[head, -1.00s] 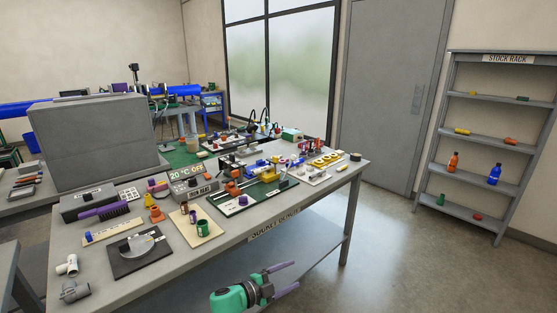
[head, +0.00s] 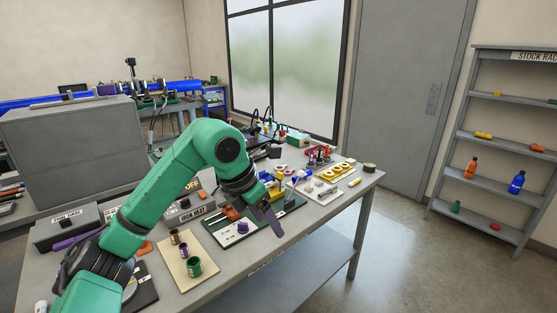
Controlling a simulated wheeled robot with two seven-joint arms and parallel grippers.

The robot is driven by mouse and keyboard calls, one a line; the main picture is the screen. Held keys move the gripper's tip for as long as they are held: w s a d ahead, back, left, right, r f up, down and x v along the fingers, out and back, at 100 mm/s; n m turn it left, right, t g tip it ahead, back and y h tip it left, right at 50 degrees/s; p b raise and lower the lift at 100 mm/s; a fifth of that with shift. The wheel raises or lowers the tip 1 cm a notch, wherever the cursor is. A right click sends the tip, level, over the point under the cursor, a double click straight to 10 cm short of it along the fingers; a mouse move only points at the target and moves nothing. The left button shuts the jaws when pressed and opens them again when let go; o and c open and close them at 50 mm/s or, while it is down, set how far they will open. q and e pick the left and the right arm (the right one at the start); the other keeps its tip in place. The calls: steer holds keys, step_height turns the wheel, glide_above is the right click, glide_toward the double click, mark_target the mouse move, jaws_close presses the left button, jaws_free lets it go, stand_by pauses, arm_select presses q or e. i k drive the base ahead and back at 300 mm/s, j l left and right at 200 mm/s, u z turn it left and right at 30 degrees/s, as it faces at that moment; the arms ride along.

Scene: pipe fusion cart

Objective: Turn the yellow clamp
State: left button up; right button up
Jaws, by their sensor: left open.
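A green board (head: 238,236) on the bench carries a device with blue, orange and yellow parts. A small yellow part (head: 277,187), which looks like the clamp, shows just right of my left gripper; it is partly hidden and its turn cannot be made out. My left gripper (head: 268,208) is over this board, with a purple finger pointing down to the right. It is open and appears to hold nothing. Whether it touches the device cannot be told. My left arm crosses the bench from the lower left. My right gripper is not in view.
A yellow ring holder (head: 335,174) and red-topped items stand further right. Free floor lies right of the bench.

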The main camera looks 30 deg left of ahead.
mark_target(280, 176)
steer(key=i+j, duration=1.05)
steer(key=i, duration=0.15)
